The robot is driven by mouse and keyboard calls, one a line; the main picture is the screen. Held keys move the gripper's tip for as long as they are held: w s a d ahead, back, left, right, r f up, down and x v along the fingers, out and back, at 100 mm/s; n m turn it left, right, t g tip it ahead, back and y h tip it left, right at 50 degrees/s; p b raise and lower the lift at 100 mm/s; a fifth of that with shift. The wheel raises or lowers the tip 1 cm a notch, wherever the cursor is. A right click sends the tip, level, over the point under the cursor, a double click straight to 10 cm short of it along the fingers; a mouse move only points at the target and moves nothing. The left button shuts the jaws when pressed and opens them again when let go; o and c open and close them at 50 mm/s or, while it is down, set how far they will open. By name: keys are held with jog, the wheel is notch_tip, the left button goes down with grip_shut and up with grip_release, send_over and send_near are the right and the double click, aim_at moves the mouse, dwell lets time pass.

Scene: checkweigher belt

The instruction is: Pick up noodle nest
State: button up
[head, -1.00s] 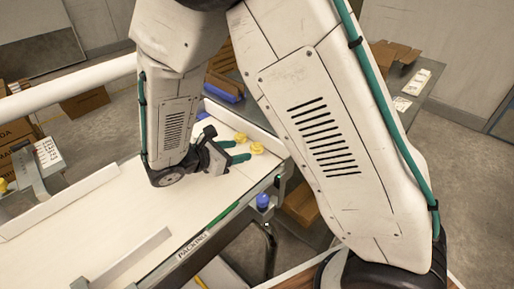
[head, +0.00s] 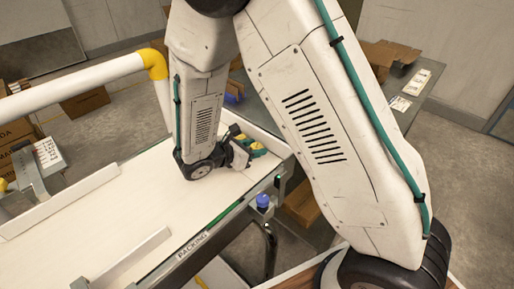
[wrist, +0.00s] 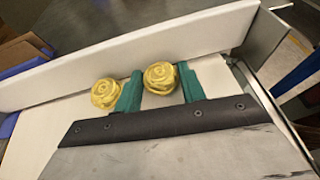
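Two yellow noodle nests, coiled like roses, lie on the white belt near its far end. In the wrist view one nest (wrist: 160,77) sits between the tips of my two green fingers, with little room on either side. The other nest (wrist: 105,92) lies just outside the left finger. My gripper (wrist: 161,88) is open around the first nest, low at the belt; whether the fingers touch it is hard to tell. In the head view my gripper (head: 250,149) partly hides both nests.
A white side wall (wrist: 120,55) runs just behind the nests, and a metal end plate (wrist: 262,38) stands to the right. A white rail with a yellow elbow (head: 154,64) stands left of my arm. The near belt (head: 130,205) is clear.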

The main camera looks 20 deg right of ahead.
aim_at(252, 148)
jog(key=shift+c, duration=1)
jog(key=shift+r, duration=0.15)
jog(key=shift+a+r, duration=0.2)
jog(key=shift+r, duration=0.45)
notch_tip(252, 148, up, 5)
jog(key=shift+r, duration=0.2)
jog(key=s+a, duration=0.2)
jog(key=a, duration=0.4)
jog(key=s+a, duration=0.3)
jog(key=a, duration=0.3)
jog(key=s+a, duration=0.2)
jog(key=a, duration=0.4)
jog(key=shift+s, duration=0.3)
